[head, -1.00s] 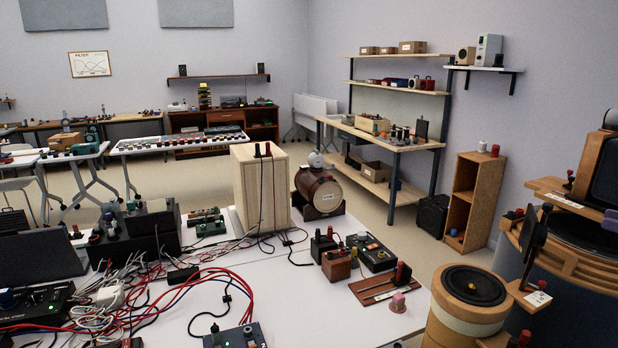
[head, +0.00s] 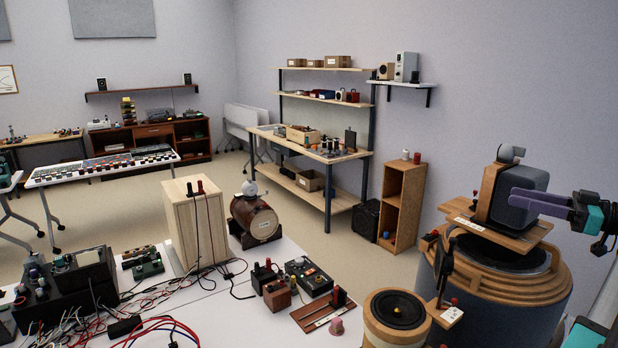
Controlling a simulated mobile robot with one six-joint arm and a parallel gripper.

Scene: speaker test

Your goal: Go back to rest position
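My gripper (head: 541,203), purple with black and teal parts behind it, reaches in from the right edge in the head view. Its tip overlaps the right side of a dark box-shaped speaker (head: 513,183) with a wooden front panel. I cannot tell whether it touches or holds the box, and the gap between its fingers does not show. The box stands on a wooden board (head: 467,221) on top of a large round drum-like speaker (head: 500,310).
A smaller wooden round speaker (head: 395,312) stands left of the drum. A white table (head: 220,318) carries wires, a tall wooden box (head: 195,222) and small devices. A wooden shelf unit (head: 402,205) and a workbench (head: 318,157) stand behind. Open floor (head: 130,215) lies between the tables.

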